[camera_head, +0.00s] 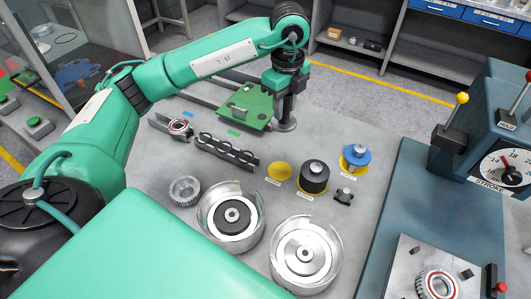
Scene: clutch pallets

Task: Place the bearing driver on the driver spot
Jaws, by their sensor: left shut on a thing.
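My left gripper (288,88) hangs pointing down at the far side of the bench. It is shut on a dark upright piece with a round grey foot (285,124), which looks like the bearing driver. The jaws' contact is too small to see clearly. The foot is at or just above the bench; I cannot tell which. A bare yellow spot (280,171) with a small label lies nearer, left of the black cylinder; the label is unreadable, but it looks like the driver spot. My right gripper is not in view.
A green plate (245,105) is beside the held piece. A black cylinder (313,178) and a blue-topped part (355,157) stand on other yellow spots. Two round metal housings (305,254) are in front. A dark rail (226,151) lies left; a blue-grey press (480,130) stands right.

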